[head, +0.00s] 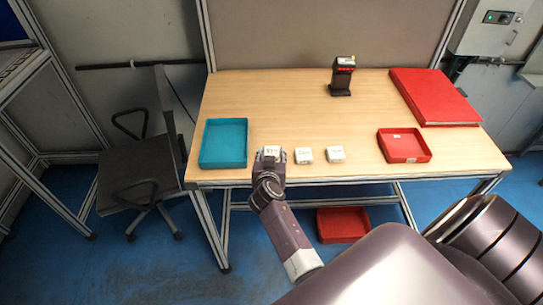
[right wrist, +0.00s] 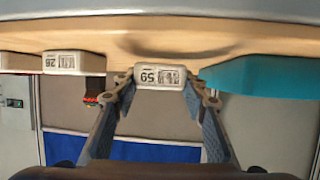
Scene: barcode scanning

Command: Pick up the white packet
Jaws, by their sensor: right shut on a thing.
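Three small white packets sit in a row along the front edge of the table. My right gripper (head: 270,163) is at the leftmost white packet (head: 271,151), coming from the front edge. In the right wrist view, which is upside down, my right gripper (right wrist: 161,82) is closed on this white packet (right wrist: 160,75), one finger on each side; its label reads 59. I cannot tell whether it is clear of the tabletop. The middle packet (head: 304,155) and the right packet (head: 335,154) stand apart to the right. My left gripper is not in view.
A teal tray (head: 204,146) is left of the held packet. A red tray (head: 405,158) and a red binder (head: 433,96) are at the right. A black scanner (head: 341,77) stands at the back. The middle of the wooden table (head: 285,108) is clear.

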